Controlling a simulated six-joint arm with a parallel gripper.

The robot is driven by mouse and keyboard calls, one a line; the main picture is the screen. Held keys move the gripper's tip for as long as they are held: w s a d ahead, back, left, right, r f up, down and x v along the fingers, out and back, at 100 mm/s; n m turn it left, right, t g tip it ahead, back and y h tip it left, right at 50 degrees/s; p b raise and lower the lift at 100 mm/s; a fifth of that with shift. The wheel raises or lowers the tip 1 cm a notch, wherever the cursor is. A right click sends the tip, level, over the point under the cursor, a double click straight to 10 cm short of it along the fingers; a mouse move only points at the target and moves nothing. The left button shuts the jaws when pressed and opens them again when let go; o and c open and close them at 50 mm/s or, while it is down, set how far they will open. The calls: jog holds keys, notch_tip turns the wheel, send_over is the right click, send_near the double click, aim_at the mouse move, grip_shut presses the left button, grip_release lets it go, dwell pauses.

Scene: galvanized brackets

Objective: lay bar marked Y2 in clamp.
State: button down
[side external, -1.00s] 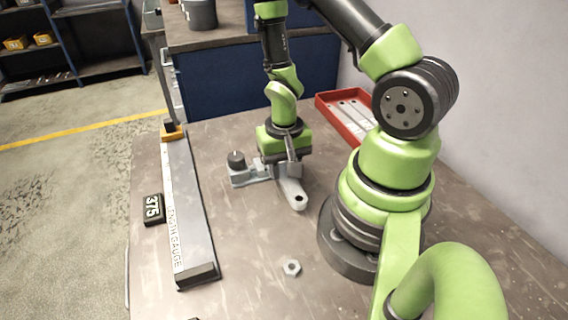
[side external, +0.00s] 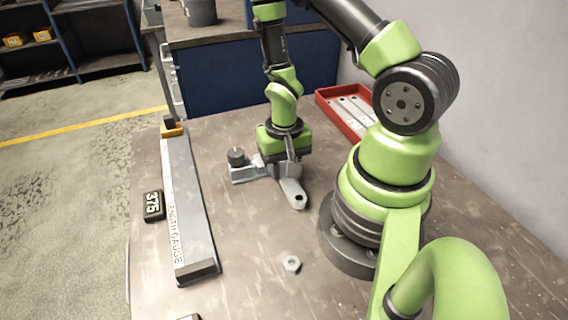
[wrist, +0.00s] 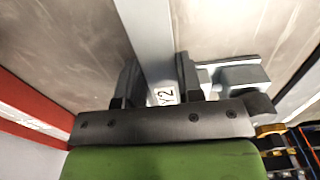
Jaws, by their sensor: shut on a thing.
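The bar marked Y2 (wrist: 152,45) is a flat grey metal bar, its Y2 label showing between my fingers in the wrist view. My gripper (wrist: 157,85) is shut on it. In the side view the bar (side external: 292,190) sticks out below my gripper (side external: 285,160), its near end with a round hole low over the table. The clamp (side external: 248,172) is a grey block with a black knob, just left of my gripper; part of it also shows in the wrist view (wrist: 238,76). My gripper hides where bar and clamp meet, so I cannot tell if the bar is seated.
A red tray (side external: 330,102) with several bars stands behind, by the wall. A long length gauge (side external: 188,205) lies at left, beside a black 375 sign (side external: 153,206). A nut (side external: 291,263) lies in front. The table between gauge and nut is clear.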

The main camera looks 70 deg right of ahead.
jog(key=c, duration=0.7)
grip_release()
jog(key=shift+r, duration=3)
jog(key=shift+w+r, duration=0.1)
jog(key=shift+r, duration=0.15)
jog(key=a+r+n+t, duration=0.2)
jog(key=a+r+t, duration=0.1)
jog(key=r, duration=0.6)
jog(key=a+r+n+t, duration=0.1)
jog(key=a+r+t, duration=0.15)
jog(key=r, duration=0.65)
jog(key=s+a+r+n+t+y, duration=0.1)
jog(key=s+a+r+n+y, duration=0.1)
jog(key=s+a+r, duration=0.2)
jog(key=shift+s+a+r+t, duration=0.25)
jog(key=shift+s+r+t, duration=0.15)
jog(key=shift+r, duration=0.4)
